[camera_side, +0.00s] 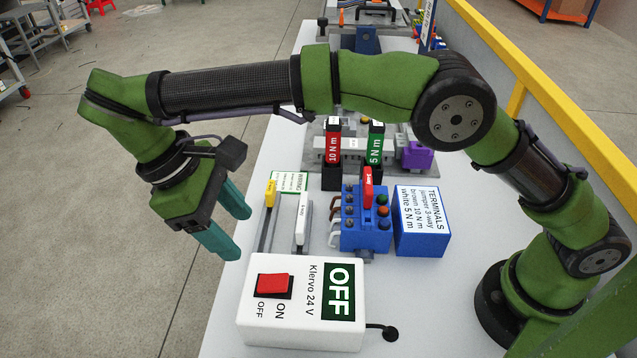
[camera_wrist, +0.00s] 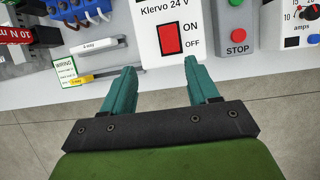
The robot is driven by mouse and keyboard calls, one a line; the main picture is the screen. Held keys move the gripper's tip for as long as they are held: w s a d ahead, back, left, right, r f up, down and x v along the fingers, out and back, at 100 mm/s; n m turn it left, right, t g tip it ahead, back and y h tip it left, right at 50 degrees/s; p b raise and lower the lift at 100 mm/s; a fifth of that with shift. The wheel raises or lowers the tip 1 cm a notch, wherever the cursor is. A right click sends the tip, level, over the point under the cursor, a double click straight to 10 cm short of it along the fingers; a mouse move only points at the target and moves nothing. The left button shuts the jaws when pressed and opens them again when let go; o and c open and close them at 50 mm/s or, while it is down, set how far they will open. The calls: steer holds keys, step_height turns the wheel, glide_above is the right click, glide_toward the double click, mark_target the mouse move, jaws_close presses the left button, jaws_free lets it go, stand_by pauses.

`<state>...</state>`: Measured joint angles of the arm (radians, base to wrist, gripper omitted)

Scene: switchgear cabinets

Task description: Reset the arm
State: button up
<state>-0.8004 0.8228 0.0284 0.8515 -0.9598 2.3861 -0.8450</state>
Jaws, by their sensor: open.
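My gripper (camera_side: 228,222) has two teal fingers, spread apart with nothing between them. In the side view it hangs at the table's left edge, above and behind the white power box. It also shows in the wrist view (camera_wrist: 166,88), with the fingers pointing toward the box's red switch. My green and black arm stretches across the top of the side view from its base at the right.
The white Klervo 24 V box (camera_side: 300,310) has a red switch (camera_side: 273,284) and an OFF display. Nearby are a blue terminal block (camera_side: 362,232), a blue label block (camera_side: 422,222), yellow-handled (camera_side: 270,193) and white-handled (camera_side: 303,215) tools, and red (camera_side: 333,145) and green (camera_side: 375,145) torque drivers. Floor lies left.

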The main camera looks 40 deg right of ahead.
steer(key=d+r+m+t+y, duration=0.3)
steer(key=d+m+y, duration=0.1)
steer(key=d, duration=1.1)
steer(key=s+d+r+m+t, duration=0.1)
steer(key=s+d+m+t, duration=0.2)
steer(key=d, duration=0.5)
steer(key=s+d+r+m+t+y, duration=0.1)
steer(key=s+d+m+t, duration=0.3)
steer(key=s+d, duration=0.3)
steer(key=shift+d+r+m+y, duration=0.35)
steer(key=shift+d+m, duration=0.1)
steer(key=shift+m, duration=0.45)
